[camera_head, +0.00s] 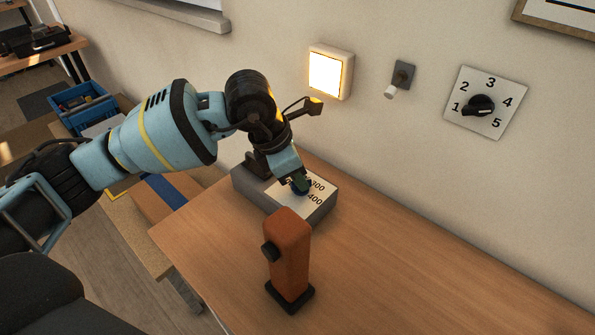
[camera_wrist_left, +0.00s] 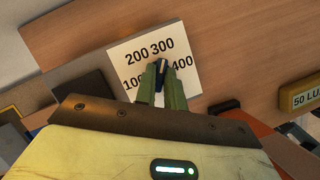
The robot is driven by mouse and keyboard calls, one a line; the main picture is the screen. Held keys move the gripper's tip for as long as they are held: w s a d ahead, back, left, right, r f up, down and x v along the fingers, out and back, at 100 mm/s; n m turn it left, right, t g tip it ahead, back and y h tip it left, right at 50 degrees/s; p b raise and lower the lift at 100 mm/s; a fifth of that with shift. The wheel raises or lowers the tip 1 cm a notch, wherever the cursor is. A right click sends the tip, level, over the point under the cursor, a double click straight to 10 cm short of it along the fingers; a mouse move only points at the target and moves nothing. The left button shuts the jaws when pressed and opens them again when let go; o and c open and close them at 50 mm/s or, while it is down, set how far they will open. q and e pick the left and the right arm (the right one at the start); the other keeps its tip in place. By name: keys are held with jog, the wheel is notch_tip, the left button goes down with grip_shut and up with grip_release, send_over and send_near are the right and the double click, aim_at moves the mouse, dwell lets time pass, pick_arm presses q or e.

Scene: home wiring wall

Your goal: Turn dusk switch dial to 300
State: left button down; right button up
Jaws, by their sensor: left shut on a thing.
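The dusk switch is a grey box (camera_head: 321,211) on the wooden table against the wall, with a white scale plate on its top. In the head view 300 and 400 show on the plate; in the left wrist view the plate (camera_wrist_left: 121,54) shows 200, 300, 400 and part of 100. My left gripper (camera_head: 298,184) reaches down onto the small dark dial (camera_head: 306,189). In the left wrist view my left gripper (camera_wrist_left: 161,78) is shut on the dial (camera_wrist_left: 161,68). A pale mark shows at the dial's top, towards the 200 and 300 side; its exact setting is partly hidden by the fingers.
An orange upright device (camera_head: 288,250) with a black knob stands close in front of the box. On the wall are a lit square lamp (camera_head: 326,75), a small grey fitting (camera_head: 402,75) and a 1–5 selector (camera_head: 482,105). The table's right part is clear.

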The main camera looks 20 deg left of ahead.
pick_arm(q)
jog(key=shift+n, duration=0.3)
pick_arm(e)
jog(key=shift+s+r, duration=0.1)
jog(key=shift+r, duration=0.05)
pick_arm(q)
jog(key=c, duration=1.6)
grip_release()
jog(key=shift+c, duration=0.2)
jog(key=shift+o, duration=0.8)
pick_arm(e)
jog(key=shift+w, duration=0.35)
pick_arm(q)
jog(key=v, duration=0.8)
pick_arm(e)
jog(key=shift+s, duration=0.35)
jog(key=shift+w, duration=0.2)
